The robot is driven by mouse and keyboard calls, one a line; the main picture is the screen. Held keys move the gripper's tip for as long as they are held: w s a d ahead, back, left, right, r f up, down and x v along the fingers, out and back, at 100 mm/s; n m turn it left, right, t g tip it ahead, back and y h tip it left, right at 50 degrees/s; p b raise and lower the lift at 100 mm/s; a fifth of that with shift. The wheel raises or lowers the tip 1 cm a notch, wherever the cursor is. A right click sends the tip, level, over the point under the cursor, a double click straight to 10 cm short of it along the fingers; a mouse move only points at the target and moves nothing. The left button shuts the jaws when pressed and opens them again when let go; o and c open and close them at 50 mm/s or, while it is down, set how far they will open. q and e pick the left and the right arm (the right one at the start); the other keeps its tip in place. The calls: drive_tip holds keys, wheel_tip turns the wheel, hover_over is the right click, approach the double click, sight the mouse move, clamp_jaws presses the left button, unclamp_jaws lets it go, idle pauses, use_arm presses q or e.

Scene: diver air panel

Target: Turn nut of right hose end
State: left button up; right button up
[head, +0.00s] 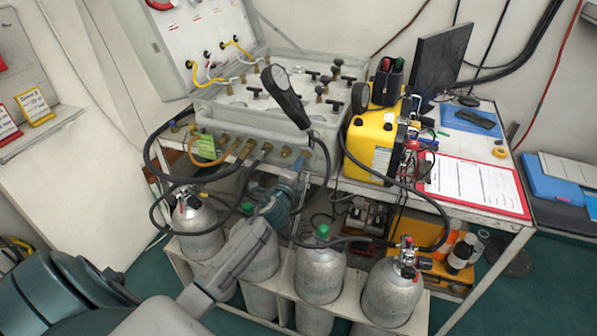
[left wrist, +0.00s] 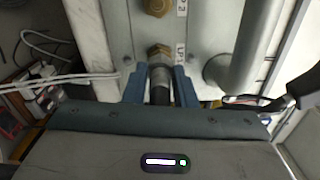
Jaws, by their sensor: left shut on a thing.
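The grey air panel (head: 225,118) has a row of brass fittings along its front edge. My left gripper (head: 290,182) is below the right part of that row, pointing at the panel. In the left wrist view, its two blue fingers (left wrist: 160,78) stand on both sides of a dark hose end (left wrist: 160,93) and are shut on it. The hose end lines up with a brass hex fitting (left wrist: 159,52) on the panel face. The fingers partly hide the nut, and I cannot tell how far it is threaded. My right gripper is not in view.
Black hoses loop below the panel around my left arm. Grey cylinders (head: 320,275) stand in a rack beneath. A yellow case (head: 372,145) and a red clipboard (head: 470,183) are on the table to the right. A thick grey pipe (left wrist: 240,60) runs beside the fitting.

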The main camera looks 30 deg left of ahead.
use_arm(q)
drive_tip(key=shift+n, duration=0.6)
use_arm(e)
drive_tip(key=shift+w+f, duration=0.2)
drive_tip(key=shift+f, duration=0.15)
use_arm(q)
drive_tip(key=o, duration=1)
drive_tip(key=shift+s+d+f+b, duration=0.1)
drive_tip(key=shift+s+f+b, duration=0.05)
drive_tip(key=shift+s+b, duration=0.3)
drive_tip(key=b+v, duration=0.2)
drive_tip(key=v, duration=0.8)
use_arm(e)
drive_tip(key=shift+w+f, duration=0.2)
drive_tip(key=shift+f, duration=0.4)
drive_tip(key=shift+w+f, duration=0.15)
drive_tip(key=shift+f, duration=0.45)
